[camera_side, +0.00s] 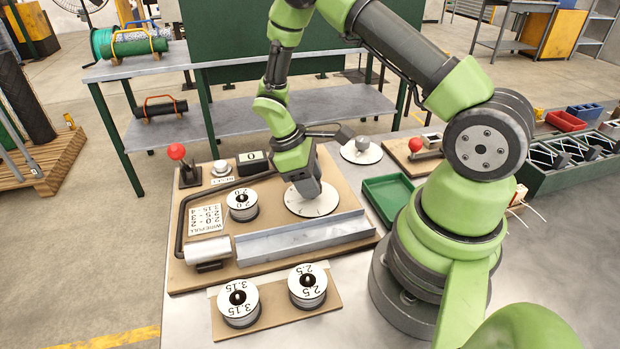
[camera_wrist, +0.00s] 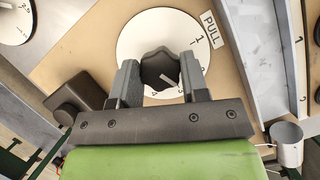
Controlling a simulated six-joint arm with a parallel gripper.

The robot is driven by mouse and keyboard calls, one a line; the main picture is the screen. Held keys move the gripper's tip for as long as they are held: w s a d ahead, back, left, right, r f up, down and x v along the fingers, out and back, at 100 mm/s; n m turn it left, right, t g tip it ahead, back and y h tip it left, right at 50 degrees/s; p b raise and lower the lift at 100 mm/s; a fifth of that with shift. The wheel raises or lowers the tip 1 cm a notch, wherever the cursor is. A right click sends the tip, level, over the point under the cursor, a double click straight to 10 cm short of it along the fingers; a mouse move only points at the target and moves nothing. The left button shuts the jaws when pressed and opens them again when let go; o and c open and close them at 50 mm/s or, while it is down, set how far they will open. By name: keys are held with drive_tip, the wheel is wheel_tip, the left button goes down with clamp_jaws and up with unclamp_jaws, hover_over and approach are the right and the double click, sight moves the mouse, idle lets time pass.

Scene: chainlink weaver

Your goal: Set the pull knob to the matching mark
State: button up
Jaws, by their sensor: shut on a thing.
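The dark lobed pull knob (camera_wrist: 158,62) sits at the centre of a white round dial (camera_wrist: 140,40), which also shows in the side view (camera_side: 322,208). A PULL label (camera_wrist: 211,30) is beside the dial. My gripper (camera_wrist: 160,68) is shut on the knob, one finger on each side; in the side view my gripper (camera_side: 306,190) is over the dial and hides the knob. The knob's white pointer line slants toward the lower right, near the right finger. A 1 shows at the dial's upper right; the fingers cover part of the lower marks.
A wire-pull card (camera_side: 207,218) lists 2.0, 2.5 and 3.15. A spool marked 2.0 (camera_side: 242,204) is on the board; spools marked 3.15 (camera_side: 238,305) and 2.5 (camera_side: 307,287) stand in front. A metal trough (camera_side: 300,238) runs before the dial. A green tray (camera_side: 388,195) lies right.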

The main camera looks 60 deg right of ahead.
drive_tip(key=shift+a+n+t+h, duration=0.1)
drive_tip(key=shift+n+t+h, duration=0.45)
drive_tip(key=shift+n, duration=1.65)
drive_tip(key=o, duration=0.9)
drive_tip(key=v, duration=1)
drive_tip(key=shift+a, duration=0.1)
